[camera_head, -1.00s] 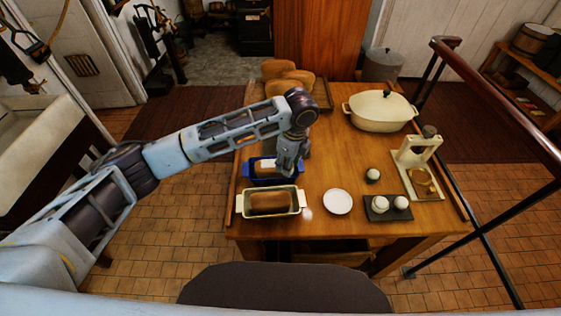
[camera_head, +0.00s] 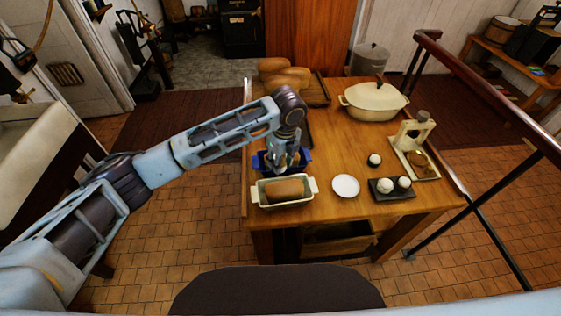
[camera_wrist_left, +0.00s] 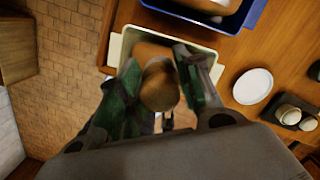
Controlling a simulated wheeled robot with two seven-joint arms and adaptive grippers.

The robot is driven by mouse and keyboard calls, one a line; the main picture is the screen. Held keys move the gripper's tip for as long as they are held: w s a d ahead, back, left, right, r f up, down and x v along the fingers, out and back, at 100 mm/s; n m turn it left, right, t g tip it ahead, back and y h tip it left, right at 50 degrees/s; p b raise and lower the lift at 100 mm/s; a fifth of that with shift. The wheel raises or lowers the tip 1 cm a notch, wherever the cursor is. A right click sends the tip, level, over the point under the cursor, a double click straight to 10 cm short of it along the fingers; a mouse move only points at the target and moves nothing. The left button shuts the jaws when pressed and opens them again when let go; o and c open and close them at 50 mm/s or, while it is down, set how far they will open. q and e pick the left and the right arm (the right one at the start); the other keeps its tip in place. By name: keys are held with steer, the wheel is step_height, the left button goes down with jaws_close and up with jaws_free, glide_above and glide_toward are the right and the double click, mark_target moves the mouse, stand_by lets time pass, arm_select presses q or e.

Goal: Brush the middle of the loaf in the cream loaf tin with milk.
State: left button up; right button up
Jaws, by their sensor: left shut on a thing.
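The cream loaf tin (camera_head: 262,203) stands on the near left of the wooden table with a brown loaf (camera_head: 286,188) in it. My left gripper (camera_head: 281,166) is just behind the loaf in the head view, in front of the blue loaf tin (camera_head: 304,164). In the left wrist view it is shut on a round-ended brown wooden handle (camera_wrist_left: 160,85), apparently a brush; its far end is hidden. The handle overlaps the loaf (camera_wrist_left: 146,50) and cream tin (camera_wrist_left: 115,50) there; I cannot tell whether they touch. A round white dish (camera_head: 345,186) lies right of the cream tin. My right gripper is not in view.
A dark tray (camera_head: 396,190) with white round pots and a stand (camera_head: 415,150) on a board are to the right. A lidded cream pot (camera_head: 375,101) and several loaves (camera_head: 285,76) are at the back. The table (camera_head: 335,135) is clear in the middle.

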arm_select(q)
steer(key=shift+a+m, duration=0.3)
steer(key=shift+m, duration=0.3)
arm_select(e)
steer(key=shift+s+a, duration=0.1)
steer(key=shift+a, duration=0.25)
arm_select(q)
steer(key=shift+m, duration=0.9)
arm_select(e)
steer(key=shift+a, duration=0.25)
